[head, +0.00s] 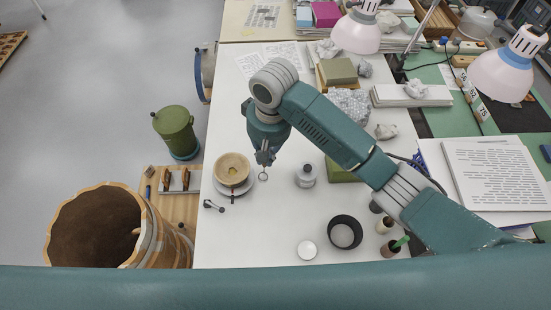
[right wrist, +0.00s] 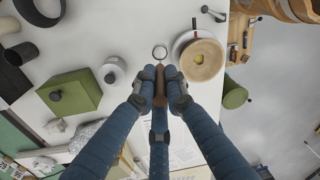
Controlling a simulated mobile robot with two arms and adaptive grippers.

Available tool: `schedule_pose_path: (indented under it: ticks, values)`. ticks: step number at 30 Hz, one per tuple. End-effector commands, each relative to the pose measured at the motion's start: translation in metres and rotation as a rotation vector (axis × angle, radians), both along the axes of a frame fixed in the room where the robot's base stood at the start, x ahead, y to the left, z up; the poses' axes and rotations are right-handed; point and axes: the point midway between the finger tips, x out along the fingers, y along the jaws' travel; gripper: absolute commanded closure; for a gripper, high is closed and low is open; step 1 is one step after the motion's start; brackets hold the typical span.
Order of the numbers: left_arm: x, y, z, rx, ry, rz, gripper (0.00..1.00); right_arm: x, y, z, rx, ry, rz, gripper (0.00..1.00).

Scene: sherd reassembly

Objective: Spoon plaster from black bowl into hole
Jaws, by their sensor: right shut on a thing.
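The round tan vessel (head: 232,162) sits on a white round stand left of my right gripper. A yellow patch (head: 232,170), possibly the hole, shows on its top. It also shows in the right wrist view (right wrist: 207,72). My right gripper (head: 264,160) is shut on a brown handle (right wrist: 160,82). The handle ends in a dark-rimmed round tip (right wrist: 160,52) with a pale middle, beside the vessel and apart from it in both views. I cannot tell whether plaster fills it. The black bowl (head: 331,232), with pale grey inside, stands on the front right of the table. My left gripper is out of view.
A grey-white jar (head: 307,178) and a green block (head: 338,174) stand right of the gripper. A white disc (head: 307,250) lies near the bowl. A small black-and-grey tool (head: 213,205) lies before the vessel. The table's left edge is close to the vessel.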

Motion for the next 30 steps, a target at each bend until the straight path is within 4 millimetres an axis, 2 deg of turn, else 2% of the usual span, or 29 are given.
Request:
schedule_pose_path:
  ticks: [30]
  values:
    - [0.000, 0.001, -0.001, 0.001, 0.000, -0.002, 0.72, 0.052, 0.090, 0.000, 0.000, 0.000, 0.001, 1.00]
